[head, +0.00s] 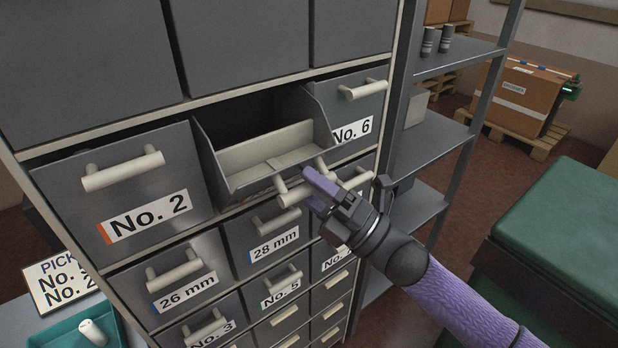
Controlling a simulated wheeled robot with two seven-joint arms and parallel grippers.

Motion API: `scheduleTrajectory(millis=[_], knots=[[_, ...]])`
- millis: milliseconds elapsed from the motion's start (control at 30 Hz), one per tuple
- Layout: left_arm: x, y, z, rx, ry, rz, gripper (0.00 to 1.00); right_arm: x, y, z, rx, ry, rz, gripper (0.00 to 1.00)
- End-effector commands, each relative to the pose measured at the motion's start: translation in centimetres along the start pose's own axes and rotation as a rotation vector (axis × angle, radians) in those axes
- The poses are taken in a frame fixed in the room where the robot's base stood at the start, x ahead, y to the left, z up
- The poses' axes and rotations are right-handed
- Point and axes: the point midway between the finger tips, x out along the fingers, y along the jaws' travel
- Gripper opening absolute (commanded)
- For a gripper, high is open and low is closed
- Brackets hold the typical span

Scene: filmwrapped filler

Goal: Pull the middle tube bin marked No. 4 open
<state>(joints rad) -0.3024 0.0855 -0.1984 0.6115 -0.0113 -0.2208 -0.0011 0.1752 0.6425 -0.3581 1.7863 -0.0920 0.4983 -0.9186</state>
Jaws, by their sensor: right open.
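A grey middle bin (222,180) between bins No. 2 (75,198) and No. 6 (368,108) stands out from the cabinet, its top open and its inside looking empty. Its front face is turned out of sight, so I cannot read its label. Its pale bar handle (289,196) is at the front, partly covered by my right gripper (309,187). The right gripper is open, with its purple fingers at the handle. I cannot tell whether the bar lies between them or whether they touch it. My left gripper is out of view.
Closed drawers marked 28 mm (274,245), 26 mm (186,295) and No. 5 (279,290) lie below. A metal shelf rack (430,145) stands close on the right, and a green-topped block (570,225) beyond my right arm. A teal tray (60,325) and a sign (62,283) are lower left.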

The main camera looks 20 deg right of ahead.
Motion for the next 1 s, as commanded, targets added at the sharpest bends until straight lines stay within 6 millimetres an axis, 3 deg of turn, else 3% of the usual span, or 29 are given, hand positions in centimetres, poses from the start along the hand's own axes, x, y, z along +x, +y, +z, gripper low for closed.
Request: scheduleTrajectory(millis=[333,633,1000], knots=[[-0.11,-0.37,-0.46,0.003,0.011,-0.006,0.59,0.55,-0.06,-0.02,0.001,0.0,-0.001,0.64],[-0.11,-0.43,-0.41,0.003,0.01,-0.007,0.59,0.53,-0.07,-0.02,0.002,0.0,-0.001,0.01],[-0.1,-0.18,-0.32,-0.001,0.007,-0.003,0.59,0.51,-0.08,-0.01,0.002,-0.001,-0.002,0.0]])
